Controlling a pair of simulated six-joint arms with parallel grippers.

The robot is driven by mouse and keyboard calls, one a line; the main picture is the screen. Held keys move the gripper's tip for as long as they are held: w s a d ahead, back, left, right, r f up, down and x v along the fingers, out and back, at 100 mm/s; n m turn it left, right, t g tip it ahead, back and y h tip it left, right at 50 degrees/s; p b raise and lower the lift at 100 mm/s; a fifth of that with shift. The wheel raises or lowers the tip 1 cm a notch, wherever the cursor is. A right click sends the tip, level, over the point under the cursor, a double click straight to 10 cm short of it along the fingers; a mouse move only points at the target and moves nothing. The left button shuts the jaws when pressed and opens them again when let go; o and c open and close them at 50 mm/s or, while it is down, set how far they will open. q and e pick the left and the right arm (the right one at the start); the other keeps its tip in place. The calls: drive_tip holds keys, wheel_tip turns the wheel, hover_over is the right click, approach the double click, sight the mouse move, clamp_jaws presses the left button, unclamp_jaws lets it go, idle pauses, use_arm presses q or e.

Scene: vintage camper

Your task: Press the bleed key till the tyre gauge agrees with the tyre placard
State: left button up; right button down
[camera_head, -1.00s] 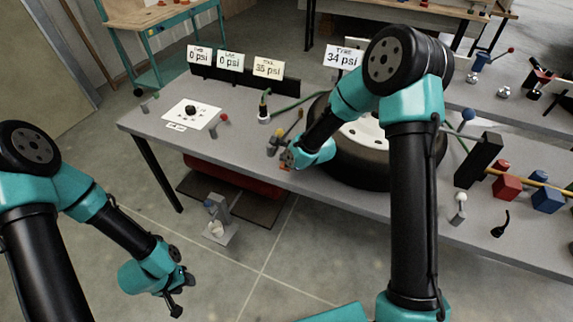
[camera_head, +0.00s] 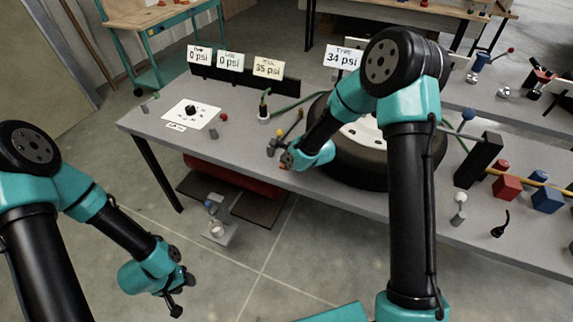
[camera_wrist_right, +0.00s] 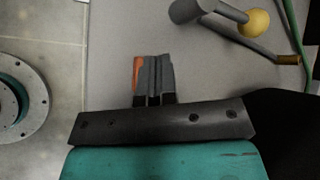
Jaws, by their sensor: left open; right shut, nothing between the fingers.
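The tyre sign (camera_head: 345,56) behind the tyre (camera_head: 350,155) reads 34 psi. Another sign (camera_head: 268,67) to its left reads 35 psi; its small label is hard to read. I cannot tell which sign is the placard. My right gripper (camera_head: 287,161) is low at the bench's front edge, left of the tyre. In the right wrist view its fingers (camera_wrist_right: 153,80) are together, with an orange piece (camera_wrist_right: 138,74) showing along their left side. Whether this is the bleed key, and whether they touch it, I cannot tell. My left gripper (camera_head: 184,294) is open and empty over the floor.
Two more signs (camera_head: 229,61) read 0 psi. A white dial sheet (camera_head: 190,114) lies on the left of the bench. A lever with a yellow ball (camera_wrist_right: 256,22) stands near the right gripper. Red and blue blocks (camera_head: 506,187) sit at the right.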

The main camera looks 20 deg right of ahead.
drive_tip(key=shift+f, duration=0.5)
idle(0.8)
drive_tip(key=shift+r, duration=0.9)
drive_tip(key=shift+r, duration=0.15)
drive_tip(key=shift+r, duration=2.35)
idle(1.7)
wheel_tip(320, 180, up, 4)
drive_tip(key=shift+f, duration=0.1)
idle(0.5)
